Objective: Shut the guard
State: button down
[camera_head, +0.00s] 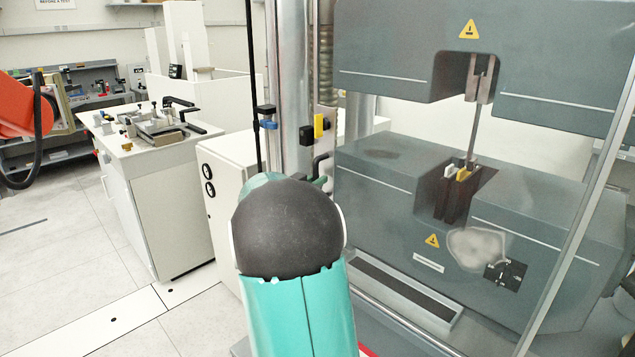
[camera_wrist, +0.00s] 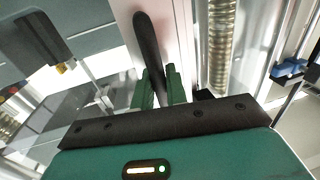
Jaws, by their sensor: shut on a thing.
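The guard's black handle (camera_wrist: 148,42) is a curved bar on a pale upright strip (camera_wrist: 180,60) in the wrist view. My gripper (camera_wrist: 160,86) has its green fingers shut on the handle's lower part. In the head view the handle (camera_head: 319,163) shows just above my dark arm joint, which hides most of my gripper. The guard appears as a clear pane with a pale slanting frame edge (camera_head: 583,205) at the right of the head view. How far the guard stands open is hard to tell.
The grey testing machine (camera_head: 390,190) fills the right side, with a thin upright specimen (camera_head: 476,125) between its upper and lower heads. A white cabinet (camera_head: 222,195) stands left of my arm. A workbench with tools (camera_head: 150,135) is farther left. Floor is clear at lower left.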

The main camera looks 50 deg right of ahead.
jog(key=c, duration=1.5)
grip_release()
jog(key=shift+w, duration=0.5)
jog(key=shift+s, duration=0.25)
jog(key=shift+w, duration=0.1)
jog(key=a, duration=1.3)
jog(key=shift+s+a, duration=0.4)
jog(key=shift+r, duration=0.1)
